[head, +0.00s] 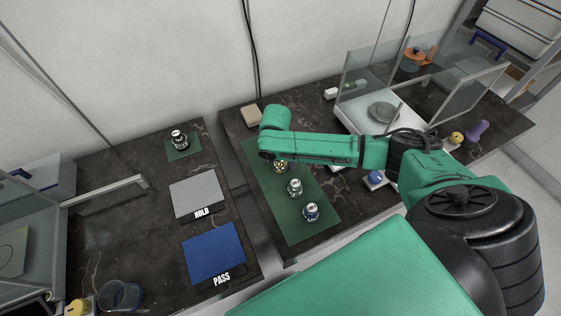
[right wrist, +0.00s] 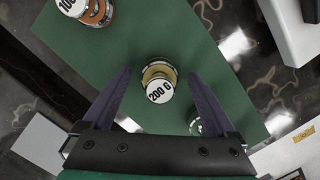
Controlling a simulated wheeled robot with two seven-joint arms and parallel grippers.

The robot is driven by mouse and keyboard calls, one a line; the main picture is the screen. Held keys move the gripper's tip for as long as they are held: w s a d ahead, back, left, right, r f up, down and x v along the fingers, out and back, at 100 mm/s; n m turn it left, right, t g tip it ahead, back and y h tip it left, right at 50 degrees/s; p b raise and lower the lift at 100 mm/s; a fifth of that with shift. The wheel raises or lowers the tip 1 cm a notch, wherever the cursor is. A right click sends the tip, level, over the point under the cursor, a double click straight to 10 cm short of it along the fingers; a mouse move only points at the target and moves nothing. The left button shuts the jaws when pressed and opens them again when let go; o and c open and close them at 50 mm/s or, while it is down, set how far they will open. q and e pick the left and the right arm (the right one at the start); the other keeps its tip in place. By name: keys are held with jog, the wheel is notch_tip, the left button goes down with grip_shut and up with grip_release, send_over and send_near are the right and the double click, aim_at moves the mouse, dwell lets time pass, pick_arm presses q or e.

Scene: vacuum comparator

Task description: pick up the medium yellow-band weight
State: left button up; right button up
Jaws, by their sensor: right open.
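The medium yellow-band weight (right wrist: 158,82) stands on the green mat in the right wrist view, its white top reading 200 G. In the head view it shows partly as a small weight (head: 280,167) below my right wrist. My right gripper (right wrist: 150,75) is open above the mat, its two dark fingers on either side of the weight in the picture. A gap shows on each side, and I see no contact. The height of the fingertips over the mat is hard to tell. My left gripper is not in view.
An orange-band weight (right wrist: 92,10) stands at the wrist view's upper left. Two other weights (head: 295,188) (head: 311,212) stand on the green mat (head: 305,233). A glass-walled balance (head: 365,108) is at the right, HOLD (head: 198,192) and PASS (head: 214,250) pads at the left.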

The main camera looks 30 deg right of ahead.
jog(key=shift+f, duration=0.2)
jog(key=shift+c, duration=1)
grip_shut()
jog(key=shift+w+r, duration=0.1)
